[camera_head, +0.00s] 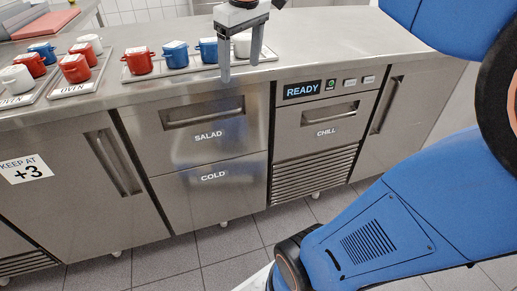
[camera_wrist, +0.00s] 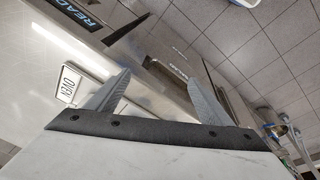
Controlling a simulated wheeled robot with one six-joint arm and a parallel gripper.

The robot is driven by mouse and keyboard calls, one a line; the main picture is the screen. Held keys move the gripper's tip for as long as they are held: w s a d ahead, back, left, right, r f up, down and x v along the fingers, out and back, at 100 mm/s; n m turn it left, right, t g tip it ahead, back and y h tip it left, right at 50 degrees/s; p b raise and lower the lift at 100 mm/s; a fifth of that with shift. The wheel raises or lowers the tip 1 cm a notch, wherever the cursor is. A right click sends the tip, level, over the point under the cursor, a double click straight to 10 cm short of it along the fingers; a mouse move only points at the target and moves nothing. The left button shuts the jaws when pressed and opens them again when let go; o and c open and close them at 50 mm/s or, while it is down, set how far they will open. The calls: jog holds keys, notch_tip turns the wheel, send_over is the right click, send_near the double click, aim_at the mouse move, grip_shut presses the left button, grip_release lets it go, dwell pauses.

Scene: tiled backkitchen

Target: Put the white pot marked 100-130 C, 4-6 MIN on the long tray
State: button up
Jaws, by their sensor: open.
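My gripper (camera_head: 240,71) is open and empty at the counter's front edge, its fingers pointing down. In the wrist view, its two spread fingers (camera_wrist: 155,92) have no pot between them. A white pot (camera_head: 243,46) stands behind the fingers, at the right end of a long tray (camera_head: 196,69); a finger partly covers it. A red pot (camera_head: 138,60) and blue pots (camera_head: 176,54) stand in the same row. Other white pots stand on the left, one at the front (camera_head: 16,79) and one farther back (camera_head: 90,43). I cannot read the pots' markings.
Two shorter trays with OVEN labels (camera_head: 72,90) hold red, blue and white pots at the left. A red board (camera_head: 45,26) lies behind them. The counter (camera_head: 345,40) is clear to the right. Below are SALAD (camera_head: 208,134) and CHILL (camera_head: 326,132) drawers.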

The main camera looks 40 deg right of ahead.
jog(key=s+a+f+m+t, duration=0.1)
jog(key=s+a+f, duration=0.1)
jog(key=s+f, duration=0.5)
jog(key=s+a+f+m+t, duration=0.1)
jog(key=s+a+f, duration=0.2)
jog(key=s+f, duration=0.5)
notch_tip(320, 180, down, 5)
jog(key=shift+s+a+r+m, duration=0.2)
jog(key=shift+m, duration=0.2)
